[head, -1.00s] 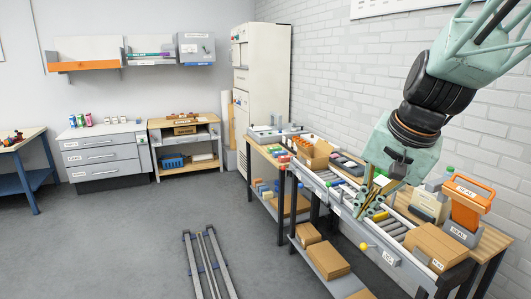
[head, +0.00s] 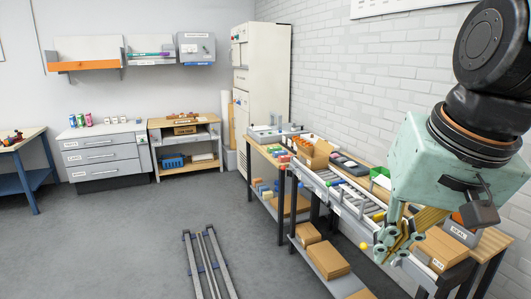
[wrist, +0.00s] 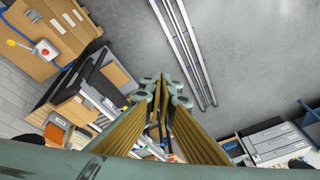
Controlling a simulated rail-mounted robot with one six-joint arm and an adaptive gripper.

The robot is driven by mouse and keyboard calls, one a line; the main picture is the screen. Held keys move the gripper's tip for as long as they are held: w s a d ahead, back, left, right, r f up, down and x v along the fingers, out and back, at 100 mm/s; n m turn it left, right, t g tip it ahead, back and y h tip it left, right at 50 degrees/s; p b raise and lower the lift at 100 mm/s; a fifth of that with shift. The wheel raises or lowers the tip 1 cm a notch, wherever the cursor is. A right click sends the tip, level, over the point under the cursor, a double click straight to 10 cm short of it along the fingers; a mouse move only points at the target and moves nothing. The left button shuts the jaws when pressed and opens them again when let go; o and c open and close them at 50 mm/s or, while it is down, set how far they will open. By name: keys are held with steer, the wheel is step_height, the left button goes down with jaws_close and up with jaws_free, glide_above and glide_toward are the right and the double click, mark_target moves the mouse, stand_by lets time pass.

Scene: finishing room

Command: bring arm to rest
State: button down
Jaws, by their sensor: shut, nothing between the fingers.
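My gripper (head: 396,247) is at the right of the head view, above the front end of the roller conveyor bench. It points downward, with its pale green wrist housing above it. In the wrist view my gripper (wrist: 162,82) shows its fingertips close together. It is shut and nothing is held between the fingers. The fingers stand apart from the bench as far as I can tell.
The roller conveyor bench (head: 345,206) runs along the brick wall, with an open cardboard box (head: 315,155) on it. A closed carton (head: 440,247) lies near its front end. Floor rails (head: 207,265) lie at lower middle. The grey floor (head: 120,240) at left is clear.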

steer(key=s+n, duration=0.2)
steer(key=s, duration=1)
steer(key=shift+s+d+f+n+h, duration=0.3)
steer(key=shift+d+f+h, duration=0.05)
steer(key=shift+f+h, duration=0.1)
